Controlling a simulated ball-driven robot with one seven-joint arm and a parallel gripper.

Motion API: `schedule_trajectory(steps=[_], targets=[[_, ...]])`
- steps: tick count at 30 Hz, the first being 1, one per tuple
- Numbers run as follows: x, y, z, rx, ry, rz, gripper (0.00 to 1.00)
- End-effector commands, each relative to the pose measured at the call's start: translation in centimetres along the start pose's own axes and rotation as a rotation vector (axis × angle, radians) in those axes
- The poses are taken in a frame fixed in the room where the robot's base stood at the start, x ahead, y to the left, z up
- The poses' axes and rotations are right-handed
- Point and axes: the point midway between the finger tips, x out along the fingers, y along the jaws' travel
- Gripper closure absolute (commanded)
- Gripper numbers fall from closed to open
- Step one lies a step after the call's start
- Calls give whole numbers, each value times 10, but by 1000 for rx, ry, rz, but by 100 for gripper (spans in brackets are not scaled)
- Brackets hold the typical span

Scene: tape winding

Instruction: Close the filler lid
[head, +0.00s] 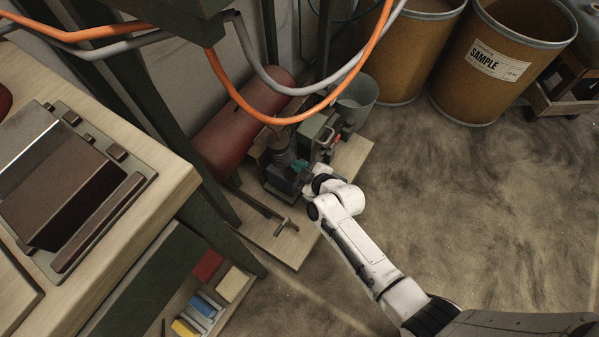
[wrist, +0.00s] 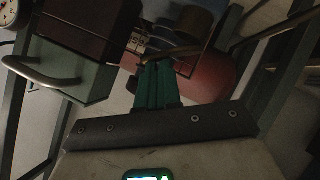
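A compact machine (head: 318,130) with a grey-green housing stands on a pale board on the floor, beside a red tank (head: 235,120). I cannot clearly pick out the filler lid or tell how far open it is. My gripper (head: 299,165) reaches in from the lower right, close to the machine's near side. In the wrist view, the green fingers of my gripper (wrist: 157,68) lie side by side with no clear gap and nothing visible between them. A thin brown curved part (wrist: 172,52) shows by the fingertips; contact cannot be told. The red tank (wrist: 210,75) shows behind them.
An orange hose (head: 290,121) and a grey hose hang above the machine. A grey bucket (head: 357,98) stands behind it. A workbench (head: 165,183) fills the left side, with a dark green leg near the tank. Fibre drums (head: 470,95) stand at the back right. Floor at right is clear.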

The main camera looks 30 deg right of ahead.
Motion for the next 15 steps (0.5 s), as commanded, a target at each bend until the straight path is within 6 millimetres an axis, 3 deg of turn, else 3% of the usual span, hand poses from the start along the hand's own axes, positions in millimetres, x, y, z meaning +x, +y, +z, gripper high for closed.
schedule_trajectory(steps=[8,15], targets=[[6,1,7,42,-2,-32,100],[10,4,15,180,-3,-122,100]])
